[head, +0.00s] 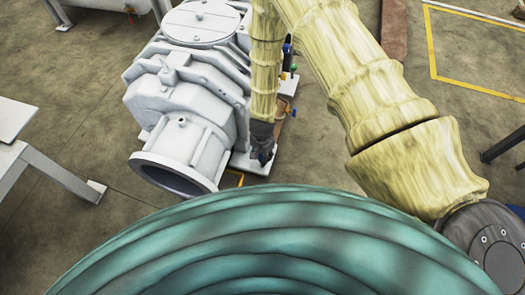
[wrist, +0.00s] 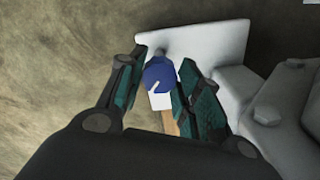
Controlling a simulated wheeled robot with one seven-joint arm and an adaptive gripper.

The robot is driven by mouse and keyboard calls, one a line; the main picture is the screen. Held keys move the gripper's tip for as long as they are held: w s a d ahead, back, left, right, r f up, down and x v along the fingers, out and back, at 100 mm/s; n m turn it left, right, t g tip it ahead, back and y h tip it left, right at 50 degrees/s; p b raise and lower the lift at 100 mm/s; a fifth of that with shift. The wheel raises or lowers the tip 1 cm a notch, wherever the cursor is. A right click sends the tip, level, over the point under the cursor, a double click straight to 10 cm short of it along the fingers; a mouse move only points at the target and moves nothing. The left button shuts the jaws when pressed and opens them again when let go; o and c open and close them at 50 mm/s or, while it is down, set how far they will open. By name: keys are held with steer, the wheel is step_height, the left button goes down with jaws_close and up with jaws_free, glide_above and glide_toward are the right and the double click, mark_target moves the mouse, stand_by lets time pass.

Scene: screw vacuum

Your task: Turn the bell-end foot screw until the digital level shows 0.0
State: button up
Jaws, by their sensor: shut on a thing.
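The foot screw shows in the wrist view as a blue round head (wrist: 158,74) with a pale pointer mark, beside a white foot plate (wrist: 210,42). My gripper (wrist: 157,72) has its two teal-padded fingers on either side of the blue head and is shut on it. In the head view my gripper (head: 262,152) points down at the low right side of the white pump (head: 180,95), near its open bell end (head: 172,176). The screw is mostly hidden there. I cannot make out the digital level or a reading in either view.
A white table (head: 35,165) stands at the left. Small coloured parts (head: 288,52) sit behind my forearm, partly hidden. A brown beam (head: 394,30) lies at the upper right, near a yellow floor line (head: 432,50). Concrete floor is open on the right.

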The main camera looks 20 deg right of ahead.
steer(key=shift+m+p, duration=0.85)
steer(key=shift+m, duration=0.35)
steer(key=o, duration=1)
steer(key=shift+o, duration=0.2)
step_height(320, 180, up, 12)
